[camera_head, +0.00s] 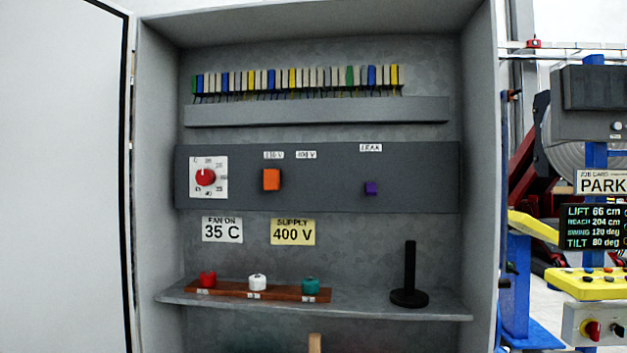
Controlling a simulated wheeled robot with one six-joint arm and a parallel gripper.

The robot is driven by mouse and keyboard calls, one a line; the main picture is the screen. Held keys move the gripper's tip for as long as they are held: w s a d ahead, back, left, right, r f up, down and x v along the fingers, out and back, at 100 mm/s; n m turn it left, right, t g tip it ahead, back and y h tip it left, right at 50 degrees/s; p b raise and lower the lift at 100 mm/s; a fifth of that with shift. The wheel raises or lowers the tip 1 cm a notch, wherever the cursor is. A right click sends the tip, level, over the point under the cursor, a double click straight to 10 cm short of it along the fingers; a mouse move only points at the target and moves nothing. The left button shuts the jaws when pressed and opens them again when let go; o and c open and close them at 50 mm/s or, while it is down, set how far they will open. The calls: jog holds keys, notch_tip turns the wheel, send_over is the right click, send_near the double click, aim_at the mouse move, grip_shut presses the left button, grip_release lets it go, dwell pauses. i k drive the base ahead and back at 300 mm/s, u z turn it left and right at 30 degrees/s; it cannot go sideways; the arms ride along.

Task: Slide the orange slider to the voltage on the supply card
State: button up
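The orange slider (271,180) is on the dark grey panel (420,185) inside the open cabinet. It sits below the left voltage label (273,155), which seems to read 230 V though its print is small. A second label (306,155), reading 400 V, is to the right of it, with bare panel beneath. The yellow supply card (293,231) below the panel reads "SUPPLY 400 V". My gripper is not in view.
A red dial (205,177) is left of the slider and a purple switch (371,188) under a small label is right. The shelf (365,305) bears a black post (409,275) and a wooden strip (230,289) with red, white and green knobs. The cabinet door (65,180) stands open at left.

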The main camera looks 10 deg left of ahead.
aim_at(272, 176)
jog(key=u, duration=2)
jog(key=i, duration=0.7)
jog(key=z, duration=1.9)
